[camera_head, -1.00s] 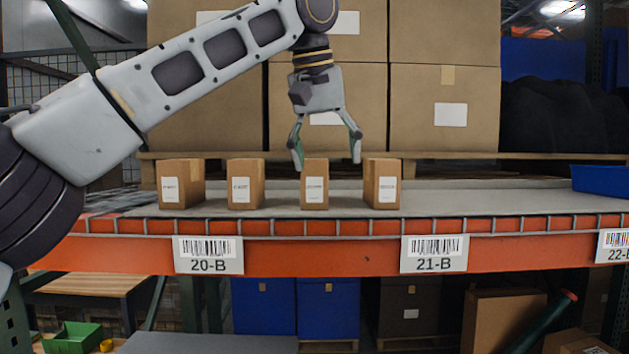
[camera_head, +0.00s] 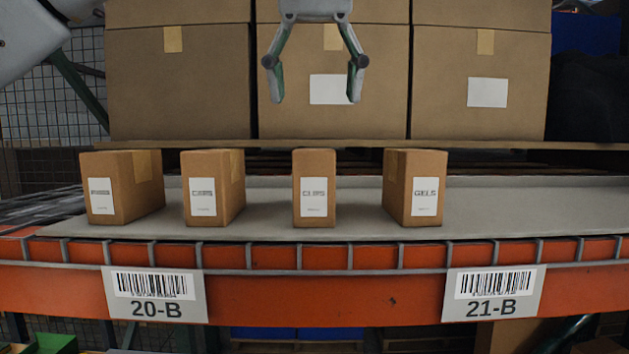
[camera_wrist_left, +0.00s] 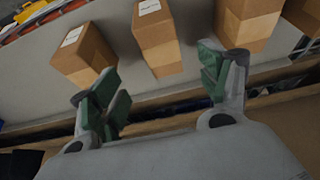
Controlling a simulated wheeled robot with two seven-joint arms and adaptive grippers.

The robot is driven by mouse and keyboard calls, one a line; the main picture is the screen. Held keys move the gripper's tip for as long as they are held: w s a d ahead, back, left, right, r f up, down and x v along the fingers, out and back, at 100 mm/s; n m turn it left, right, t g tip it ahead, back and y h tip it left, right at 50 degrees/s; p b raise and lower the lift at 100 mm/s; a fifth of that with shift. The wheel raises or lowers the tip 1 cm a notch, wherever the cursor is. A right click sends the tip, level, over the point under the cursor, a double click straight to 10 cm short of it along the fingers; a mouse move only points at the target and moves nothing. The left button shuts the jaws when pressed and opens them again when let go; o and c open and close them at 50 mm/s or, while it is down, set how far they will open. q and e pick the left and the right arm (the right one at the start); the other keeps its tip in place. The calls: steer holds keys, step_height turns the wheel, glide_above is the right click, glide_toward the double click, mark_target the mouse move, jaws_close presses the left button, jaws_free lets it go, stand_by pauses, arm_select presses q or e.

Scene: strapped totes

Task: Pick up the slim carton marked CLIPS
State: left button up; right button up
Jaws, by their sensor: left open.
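The slim carton (camera_head: 315,188) is brown and upright on the shelf, third from the left of the row in the head view. Its white label seems to read CLIPS, slightly blurred. My left gripper (camera_head: 316,95) is open and empty, fingers pointing down, above this carton and apart from it. In the left wrist view the gripper (camera_wrist_left: 165,88) shows both green-padded fingers spread, and what looks like the same carton (camera_wrist_left: 156,40) lies beyond the gap between them. My right gripper is not in view.
A carton marked GELS (camera_head: 414,188) stands right of it. Left stand a carton with a blurred label (camera_head: 213,188) and a wider carton (camera_head: 122,188). Large boxes (camera_head: 335,65) stand behind on a pallet. The grey shelf (camera_head: 520,208) is clear at right, with an orange front beam (camera_head: 390,300).

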mark_target(314, 176)
arm_select(q)
steer(key=shift+w+r, duration=0.15)
steer(key=shift+w, duration=0.2)
steer(key=shift+s+r, duration=0.1)
steer(key=shift+s, duration=0.3)
steer(key=shift+x, duration=0.9)
steer(key=b+x, duration=0.1)
steer(key=x, duration=0.5)
steer(key=shift+w+a+r, duration=0.1)
steer(key=shift+w, duration=0.1)
steer(key=shift+w+f, duration=0.15)
steer(key=shift+f, duration=0.4)
steer(key=shift+f, duration=0.1)
steer(key=shift+p+x, duration=0.5)
steer(key=shift+x, duration=2)
steer(key=shift+f, duration=0.2)
steer(key=shift+c, duration=0.4)
